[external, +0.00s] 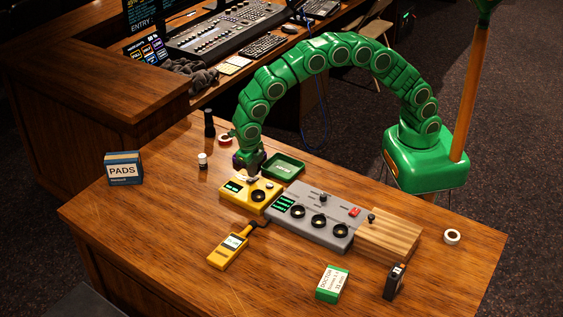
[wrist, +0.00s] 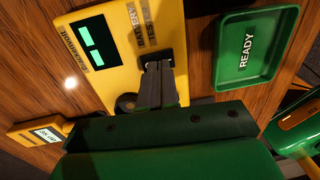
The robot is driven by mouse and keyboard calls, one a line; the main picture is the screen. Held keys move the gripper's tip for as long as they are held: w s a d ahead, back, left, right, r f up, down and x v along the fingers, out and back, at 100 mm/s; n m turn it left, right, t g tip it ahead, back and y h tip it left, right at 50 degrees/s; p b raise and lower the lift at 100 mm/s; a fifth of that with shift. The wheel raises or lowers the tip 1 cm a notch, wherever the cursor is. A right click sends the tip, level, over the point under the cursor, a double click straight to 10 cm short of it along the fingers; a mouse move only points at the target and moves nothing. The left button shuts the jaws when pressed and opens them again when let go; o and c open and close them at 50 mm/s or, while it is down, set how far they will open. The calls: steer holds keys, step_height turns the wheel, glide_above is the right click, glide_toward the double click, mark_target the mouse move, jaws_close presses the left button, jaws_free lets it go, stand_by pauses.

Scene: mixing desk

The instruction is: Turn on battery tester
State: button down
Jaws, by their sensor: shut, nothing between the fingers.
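The battery tester (external: 236,198) is a yellow box on the wooden desk, with a dark display, a round black knob and a round socket. In the wrist view the battery tester (wrist: 75,72) shows its printed name and two lit green blocks on the display. My gripper (external: 249,178) is over its back edge, pointing down. In the wrist view my gripper (wrist: 152,64) is shut and empty, its tips at a dark slot or switch beside the lettering. The fingers hide part of that spot, and I cannot tell whether they touch it.
The green READY tray (external: 285,167) lies just behind the tester. A grey mixing console (external: 313,230) adjoins it on the right. A yellow handheld meter (external: 231,250) lies in front. A small white-capped bottle (external: 203,161) stands to the left. The desk's left front is clear.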

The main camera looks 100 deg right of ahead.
step_height(320, 180, up, 13)
steer(key=s+d, duration=0.1)
stand_by(0.3)
steer(key=shift+s+d, duration=0.1)
steer(key=shift+s, duration=0.05)
